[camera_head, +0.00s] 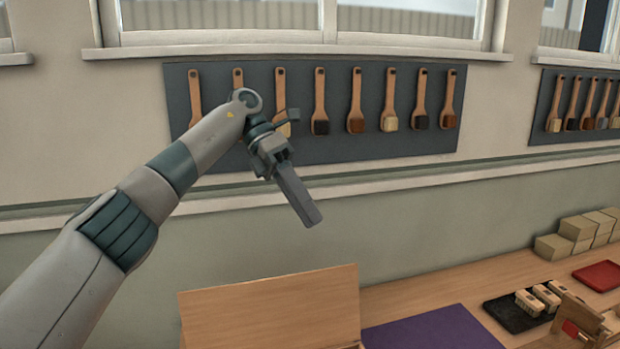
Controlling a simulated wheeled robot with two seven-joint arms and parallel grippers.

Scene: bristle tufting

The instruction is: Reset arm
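My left arm comes in from the left and reaches up in front of the wall. My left gripper (309,212) hangs from its end, pointing down and slightly right, in front of the wall below the brush board. Its fingers show as one narrow grey bar, seen edge-on, so I cannot tell whether they are apart or together. No object shows at its tip. It is in the air, above and apart from the workbench (405,302). My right arm and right gripper are not in view.
A dark wall board (338,151) holds several wooden brushes; my arm partly covers those at left. On the bench are an upright wooden panel (270,308), a purple mat (430,330), a black tray (508,316) with brush heads, pale blocks (553,247) and a red tray (600,276).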

